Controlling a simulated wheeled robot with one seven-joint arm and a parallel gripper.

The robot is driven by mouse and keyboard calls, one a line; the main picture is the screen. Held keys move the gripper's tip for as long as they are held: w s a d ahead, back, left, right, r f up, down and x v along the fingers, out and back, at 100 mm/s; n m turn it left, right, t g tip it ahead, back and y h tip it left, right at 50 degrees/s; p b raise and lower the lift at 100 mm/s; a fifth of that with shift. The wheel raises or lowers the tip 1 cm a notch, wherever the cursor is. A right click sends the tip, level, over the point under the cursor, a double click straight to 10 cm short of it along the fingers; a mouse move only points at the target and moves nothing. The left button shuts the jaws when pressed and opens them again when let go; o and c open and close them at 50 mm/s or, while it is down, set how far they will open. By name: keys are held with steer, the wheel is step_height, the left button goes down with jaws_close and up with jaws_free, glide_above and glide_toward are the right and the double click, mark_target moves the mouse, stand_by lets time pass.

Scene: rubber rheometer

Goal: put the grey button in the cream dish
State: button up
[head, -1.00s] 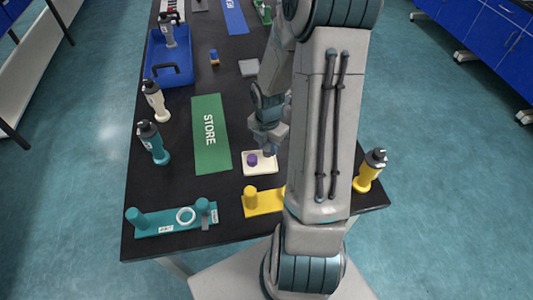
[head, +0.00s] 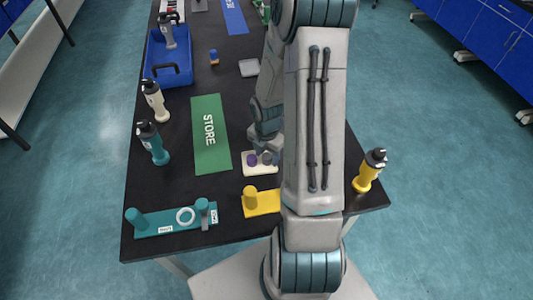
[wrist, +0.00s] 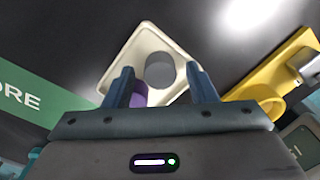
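The cream dish (head: 262,171) lies on the black table to the right of the green STORE mat; it also shows in the wrist view (wrist: 149,33). In the head view my gripper (head: 266,147) is just above the dish, partly hidden by my arm.
A yellow stand (head: 262,203) is close in front of the dish. The green mat (head: 211,150) lies left. A teal stand (head: 165,225) with a white ring, several bottles, a blue tray (head: 168,77) and a grey square (head: 249,67) are farther off.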

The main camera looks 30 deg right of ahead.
step_height(320, 180, up, 11)
steer(key=p, duration=0.1)
step_height(320, 180, up, 11)
steer(key=m+t+h, duration=0.1)
steer(key=m, duration=0.9)
glide_above(267, 156)
steer(key=s+a, duration=0.5)
steer(key=a, duration=0.1)
steer(key=s+a+r+m+t+y, duration=0.1)
steer(key=s+a+r+m, duration=0.5)
steer(key=m, duration=0.6)
steer(key=shift+s+m+t, duration=0.4)
steer(key=shift+s+t, duration=0.3)
steer(key=shift+s, duration=0.2)
